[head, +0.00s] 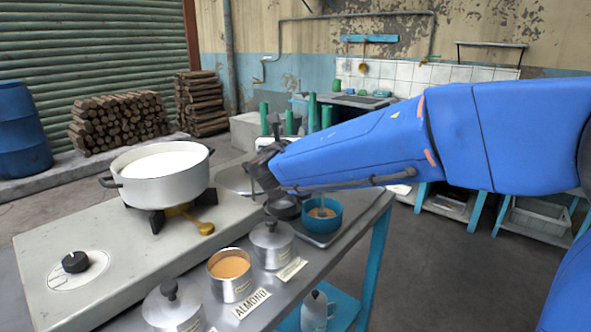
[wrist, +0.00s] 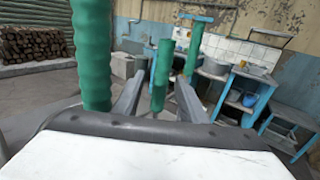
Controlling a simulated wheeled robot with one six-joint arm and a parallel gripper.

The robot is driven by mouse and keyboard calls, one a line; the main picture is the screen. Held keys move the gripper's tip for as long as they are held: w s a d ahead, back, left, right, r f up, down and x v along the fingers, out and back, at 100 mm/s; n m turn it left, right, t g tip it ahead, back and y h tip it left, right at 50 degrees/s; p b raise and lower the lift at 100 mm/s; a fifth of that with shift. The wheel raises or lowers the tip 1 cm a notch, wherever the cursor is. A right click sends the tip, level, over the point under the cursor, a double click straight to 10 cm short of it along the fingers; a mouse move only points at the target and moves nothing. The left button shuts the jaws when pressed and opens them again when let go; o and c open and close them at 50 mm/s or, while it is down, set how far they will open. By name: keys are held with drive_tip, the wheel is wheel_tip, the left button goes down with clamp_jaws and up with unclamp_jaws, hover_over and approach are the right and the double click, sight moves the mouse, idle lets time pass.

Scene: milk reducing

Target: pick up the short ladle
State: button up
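Several upright green handles stand beyond my gripper (head: 262,168) in the head view; their lower ends are hidden, so I cannot confirm which belongs to the short ladle. A shorter-looking green handle (head: 289,122) stands among them. In the wrist view my gripper (wrist: 159,79) is open, its two grey fingers apart. A green handle (wrist: 161,76) shows in the gap between the fingertips, seemingly not gripped. A thick, nearer green handle (wrist: 92,55) rises just left of the left finger. Another taller handle (wrist: 194,47) stands behind to the right.
A pot of milk (head: 161,188) sits on the stove at left. Lidded tins, an open tin (head: 230,285) marked ALMOND and a teal bowl (head: 322,226) stand along the counter's near side. Blue tables and a sink (head: 358,100) are at the back.

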clamp_jaws()
